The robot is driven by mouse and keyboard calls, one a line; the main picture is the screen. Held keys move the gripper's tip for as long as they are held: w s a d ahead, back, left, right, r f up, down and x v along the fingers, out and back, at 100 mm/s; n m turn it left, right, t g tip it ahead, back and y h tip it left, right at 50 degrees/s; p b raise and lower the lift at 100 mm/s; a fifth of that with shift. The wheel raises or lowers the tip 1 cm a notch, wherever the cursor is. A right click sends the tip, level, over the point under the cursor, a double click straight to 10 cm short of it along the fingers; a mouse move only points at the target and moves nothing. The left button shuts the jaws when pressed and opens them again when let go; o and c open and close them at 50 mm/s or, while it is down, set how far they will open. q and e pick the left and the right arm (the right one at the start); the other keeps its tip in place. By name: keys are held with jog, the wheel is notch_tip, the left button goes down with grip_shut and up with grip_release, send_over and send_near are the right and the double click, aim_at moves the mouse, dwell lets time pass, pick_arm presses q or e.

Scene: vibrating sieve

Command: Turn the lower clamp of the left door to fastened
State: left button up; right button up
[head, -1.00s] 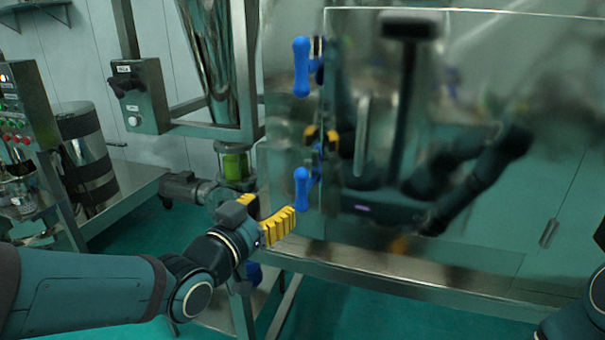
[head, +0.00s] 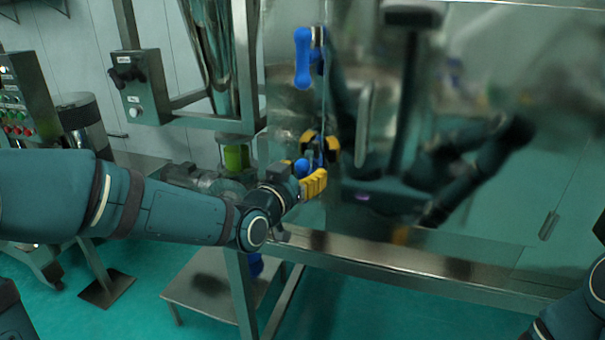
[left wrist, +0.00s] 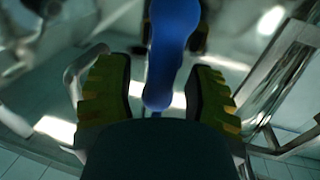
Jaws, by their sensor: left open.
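The lower clamp (head: 301,167) of the left door is a blue handle, mostly hidden behind my left gripper in the head view. In the left wrist view the blue handle (left wrist: 170,55) hangs between the two yellow fingers, its rounded end towards the palm. My left gripper (head: 315,182) is open, with a finger on each side of the handle and visible gaps to both. It also shows in the left wrist view (left wrist: 160,100). My right gripper is not in view; only part of my right arm shows at the lower right.
The upper blue clamp (head: 303,58) points down above. The shiny steel door (head: 470,205) mirrors my arms and gripper. A steel frame rail (head: 400,262) runs below it. A green-banded pipe (head: 236,157) and a motor (head: 190,176) stand behind my left arm.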

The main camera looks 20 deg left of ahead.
pick_arm(q)
grip_shut()
